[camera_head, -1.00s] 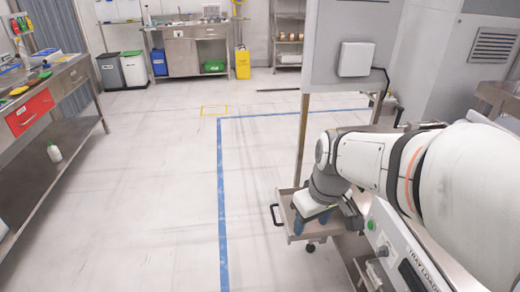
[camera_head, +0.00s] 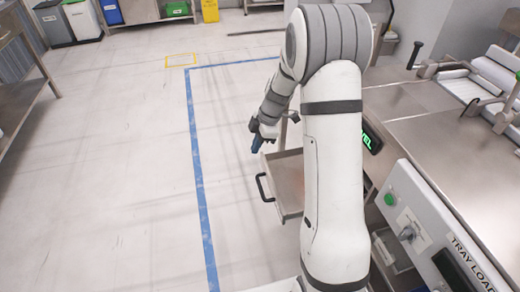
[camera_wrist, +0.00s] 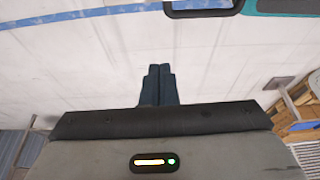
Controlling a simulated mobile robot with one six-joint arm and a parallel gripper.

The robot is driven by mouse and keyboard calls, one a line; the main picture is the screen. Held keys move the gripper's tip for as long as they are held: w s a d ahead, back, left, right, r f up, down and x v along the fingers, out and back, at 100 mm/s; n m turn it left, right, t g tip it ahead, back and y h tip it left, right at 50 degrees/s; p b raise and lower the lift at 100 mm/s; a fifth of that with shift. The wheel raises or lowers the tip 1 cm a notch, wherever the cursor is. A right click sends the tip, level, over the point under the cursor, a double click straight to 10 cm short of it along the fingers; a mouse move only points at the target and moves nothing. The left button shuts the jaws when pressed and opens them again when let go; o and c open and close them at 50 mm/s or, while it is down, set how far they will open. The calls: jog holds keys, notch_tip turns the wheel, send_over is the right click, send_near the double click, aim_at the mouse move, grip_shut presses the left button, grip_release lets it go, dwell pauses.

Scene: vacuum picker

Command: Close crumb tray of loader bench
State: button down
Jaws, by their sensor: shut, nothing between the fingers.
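The crumb tray (camera_head: 287,170) is a shallow steel tray sticking out from the left side of the loader bench (camera_head: 450,135). It has a black bar handle (camera_head: 263,188) on its outer left face. My arm hides its right part and where it meets the bench. My gripper (camera_head: 257,148) is shut and empty, with dark blue fingers pointing down. It is above and beyond the handle, just outside the tray's left edge. In the wrist view my shut fingers (camera_wrist: 160,75) are over floor, and part of the black handle (camera_wrist: 203,12) shows at the top edge, apart from them.
The bench front carries a green button (camera_head: 390,199) and a "TRAY LOAD" label. A black lever (camera_head: 415,55) stands up at the bench's back. Blue tape (camera_head: 196,160) marks the floor. The floor left of the tray is clear.

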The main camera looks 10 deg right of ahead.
aim_at(263, 162)
jog(key=f, duration=0.2)
jog(key=d+f, duration=0.1)
jog(key=f, duration=0.2)
jog(key=d+f+b, duration=0.1)
jog(key=f, duration=0.2)
jog(key=shift+d+f, duration=0.1)
jog(key=shift+f, duration=0.1)
jog(key=shift+d, duration=0.1)
